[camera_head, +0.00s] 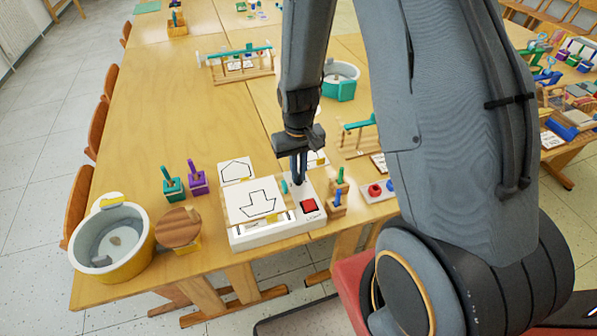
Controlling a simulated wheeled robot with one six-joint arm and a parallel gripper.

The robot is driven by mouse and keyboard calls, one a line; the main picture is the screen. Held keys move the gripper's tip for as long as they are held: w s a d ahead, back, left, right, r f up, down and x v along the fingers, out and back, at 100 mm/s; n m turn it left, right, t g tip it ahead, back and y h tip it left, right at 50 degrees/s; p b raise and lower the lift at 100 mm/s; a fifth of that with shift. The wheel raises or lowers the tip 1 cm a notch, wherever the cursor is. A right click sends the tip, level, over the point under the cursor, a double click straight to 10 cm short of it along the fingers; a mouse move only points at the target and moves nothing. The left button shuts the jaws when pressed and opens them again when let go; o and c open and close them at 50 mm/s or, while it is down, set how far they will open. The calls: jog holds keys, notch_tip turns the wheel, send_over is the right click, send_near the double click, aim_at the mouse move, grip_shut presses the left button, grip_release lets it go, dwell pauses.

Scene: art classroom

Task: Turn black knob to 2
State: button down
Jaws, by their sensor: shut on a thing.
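A white box-shaped device (270,238) stands near the front edge of the table, with a drawing of an arrow outline on its large face. A red button (309,206) sits on the narrow panel at its right side. My gripper (299,181) points down at the upper part of this panel, behind the red button. Its fingers are shut on the black knob there. The knob is hidden by the fingers, and its number marks cannot be read from here. A small teal part (284,187) shows just left of the fingers.
A round wooden stool-like piece (178,228) and a yellow-grey basin (113,237) stand left of the device. Green and purple holders (197,180) stand behind them. The left middle tabletop is clear.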

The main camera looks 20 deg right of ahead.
jog(key=shift+w+r, duration=0.1)
jog(key=shift+w, duration=0.05)
jog(key=c, duration=1.9)
grip_release()
jog(key=shift+o, duration=0.2)
jog(key=shift+r+b, duration=0.8)
jog(key=shift+r, duration=3.05)
jog(key=s+r+t, duration=0.1)
jog(key=s+r, duration=0.7)
jog(key=s, duration=0.2)
